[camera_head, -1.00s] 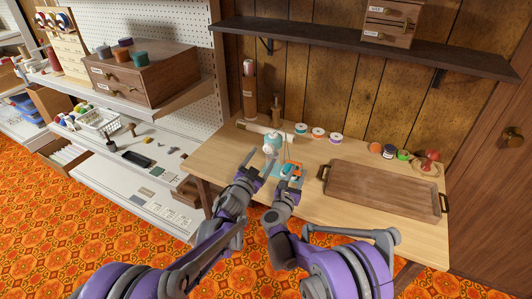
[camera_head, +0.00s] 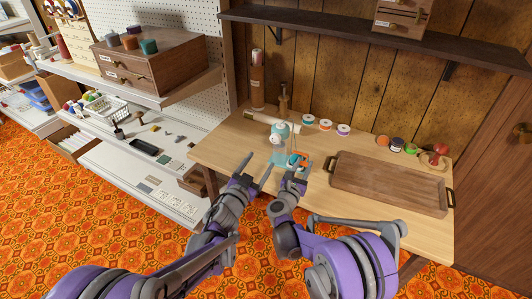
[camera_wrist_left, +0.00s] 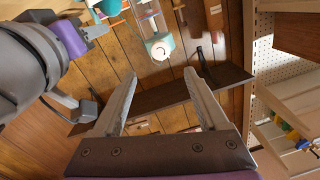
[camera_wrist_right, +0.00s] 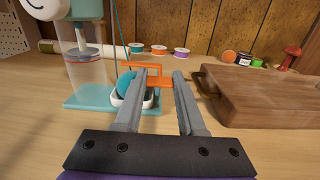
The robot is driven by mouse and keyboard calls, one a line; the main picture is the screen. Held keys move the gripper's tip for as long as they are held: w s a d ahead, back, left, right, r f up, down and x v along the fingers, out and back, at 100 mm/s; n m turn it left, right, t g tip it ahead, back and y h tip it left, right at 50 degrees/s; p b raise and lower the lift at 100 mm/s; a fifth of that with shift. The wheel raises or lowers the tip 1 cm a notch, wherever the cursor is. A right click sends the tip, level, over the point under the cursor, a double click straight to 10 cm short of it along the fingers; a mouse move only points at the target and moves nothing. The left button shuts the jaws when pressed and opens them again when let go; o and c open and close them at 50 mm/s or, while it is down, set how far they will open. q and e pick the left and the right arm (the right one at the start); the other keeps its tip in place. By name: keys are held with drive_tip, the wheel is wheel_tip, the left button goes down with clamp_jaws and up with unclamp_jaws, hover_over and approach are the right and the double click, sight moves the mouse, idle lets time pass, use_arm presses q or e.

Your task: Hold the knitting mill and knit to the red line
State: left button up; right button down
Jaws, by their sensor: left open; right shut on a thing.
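The knitting mill (camera_head: 279,139) is teal and white and stands upright on the table on a teal base (camera_wrist_right: 85,101). Its clear tube (camera_wrist_right: 80,75) shows a thin reddish band (camera_wrist_right: 82,62) and blue-grey material near the top. My right gripper (camera_head: 297,172) is at the mill's right side, shut on the orange crank (camera_wrist_right: 148,70); the exact contact is partly hidden by the fingers. My left gripper (camera_head: 257,170) is open and empty, in front and left of the mill, apart from it. The mill also shows in the left wrist view (camera_wrist_left: 159,45).
A wooden tray (camera_head: 388,184) lies to the right on the table (camera_head: 222,150). Thread spools (camera_head: 326,124) stand behind the mill, and more spools and a red pincushion (camera_head: 438,149) are at the back right. A pale roll (camera_head: 260,117) lies behind the mill.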

sight(274, 141)
use_arm(q)
drive_tip(key=w+d+n, duration=0.1)
drive_tip(key=w, duration=0.2)
drive_tip(key=w+d+n, duration=0.1)
drive_tip(key=w+d, duration=0.1)
drive_tip(key=w, duration=0.2)
drive_tip(key=w+d, duration=0.2)
drive_tip(key=w, duration=0.2)
drive_tip(key=shift+f+n, duration=0.15)
drive_tip(key=shift+n, duration=0.25)
clamp_jaws()
